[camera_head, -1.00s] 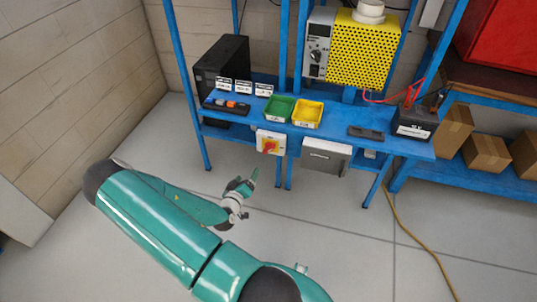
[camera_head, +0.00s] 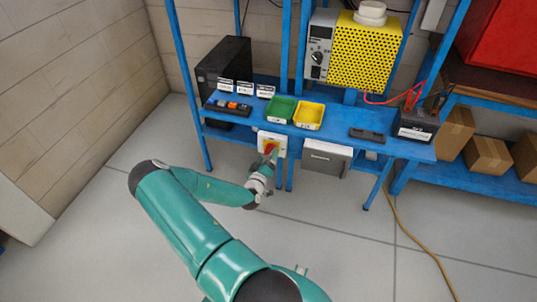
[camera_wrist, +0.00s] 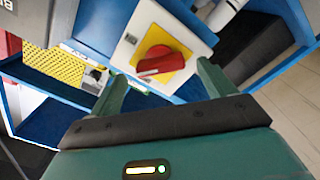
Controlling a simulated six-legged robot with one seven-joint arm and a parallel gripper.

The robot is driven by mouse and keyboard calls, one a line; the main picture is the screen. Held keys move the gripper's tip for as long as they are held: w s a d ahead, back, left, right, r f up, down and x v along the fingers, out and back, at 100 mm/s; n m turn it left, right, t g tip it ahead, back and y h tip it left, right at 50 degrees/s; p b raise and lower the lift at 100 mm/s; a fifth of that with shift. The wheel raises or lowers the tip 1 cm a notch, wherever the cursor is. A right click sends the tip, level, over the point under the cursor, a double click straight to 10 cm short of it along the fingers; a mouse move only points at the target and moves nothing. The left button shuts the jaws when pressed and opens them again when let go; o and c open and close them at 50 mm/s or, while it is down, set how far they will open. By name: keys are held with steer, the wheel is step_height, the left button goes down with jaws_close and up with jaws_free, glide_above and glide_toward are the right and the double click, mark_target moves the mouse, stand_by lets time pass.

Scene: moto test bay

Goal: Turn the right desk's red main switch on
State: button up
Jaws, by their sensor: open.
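The red main switch (camera_head: 270,147) is a rotary knob on a yellow plate in a white box, mounted on the front of the blue desk (camera_head: 223,116) below its top. In the wrist view the red knob (camera_wrist: 163,62) lies just ahead of the fingertips, roughly between them, with its grip ridge tilted in the picture. My gripper (camera_head: 268,160) is in front of the switch box and partly covers it in the head view. In the wrist view my gripper (camera_wrist: 163,85) has its two green fingers wide apart with nothing between them. I cannot tell whether a finger touches the knob.
A green bin (camera_head: 281,109) and a yellow bin (camera_head: 309,115) stand on the desk above the switch. A grey box (camera_head: 325,157) hangs under the desk to the right. A black battery (camera_head: 415,126) sits at the desk's right end. The floor in front is clear, except an orange cable (camera_head: 410,237).

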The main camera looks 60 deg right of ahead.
steer(key=shift+w+d, duration=0.2)
steer(key=shift+d, duration=1.05)
steer(key=c, duration=1)
steer(key=shift+m, duration=0.4)
steer(key=m, duration=0.8)
steer(key=shift+m, duration=0.3)
